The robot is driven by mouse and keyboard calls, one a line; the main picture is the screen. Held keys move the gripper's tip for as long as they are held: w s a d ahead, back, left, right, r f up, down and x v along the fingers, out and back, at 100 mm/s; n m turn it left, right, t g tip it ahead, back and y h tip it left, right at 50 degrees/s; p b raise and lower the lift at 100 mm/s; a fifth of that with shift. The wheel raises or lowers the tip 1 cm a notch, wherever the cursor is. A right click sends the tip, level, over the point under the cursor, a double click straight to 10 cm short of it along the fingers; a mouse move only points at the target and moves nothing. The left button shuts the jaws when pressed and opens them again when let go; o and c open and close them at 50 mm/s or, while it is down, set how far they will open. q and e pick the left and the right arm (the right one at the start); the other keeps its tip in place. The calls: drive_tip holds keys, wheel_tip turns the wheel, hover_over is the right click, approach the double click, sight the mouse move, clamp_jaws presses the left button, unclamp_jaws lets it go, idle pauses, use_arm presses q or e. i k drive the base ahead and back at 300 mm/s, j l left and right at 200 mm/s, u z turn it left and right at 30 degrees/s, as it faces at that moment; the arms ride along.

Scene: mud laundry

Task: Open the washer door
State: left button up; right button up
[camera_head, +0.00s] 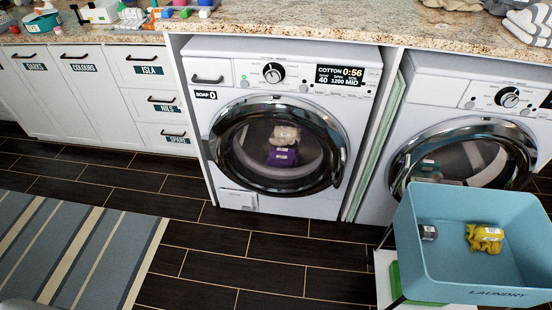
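A white front-loading washer (230,195) stands under the counter in the middle, with a lit display (340,76) reading "COTTON 0:56". Its round door (229,158), with a dark chrome ring and glass, looks shut. Through the glass I see a purple item and a beige item (284,146) inside. A second white machine (430,95) with a round door (395,165) stands to the right, its door partly hidden by a blue basket. Neither of my grippers shows clearly in this view.
The blue laundry basket (440,270) stands in front of the right machine and holds a yellow item (485,238) and a small grey item (428,232). A striped rug (70,250) lies at left. Dark floor (250,260) before the washer is clear.

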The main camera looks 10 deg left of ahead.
sight(334, 140)
drive_tip(key=l+z, duration=0.35)
drive_tip(key=i+l+z, duration=0.15)
drive_tip(key=z, duration=0.2)
drive_tip(key=i+l+z, duration=0.15)
drive_tip(key=z, duration=0.2)
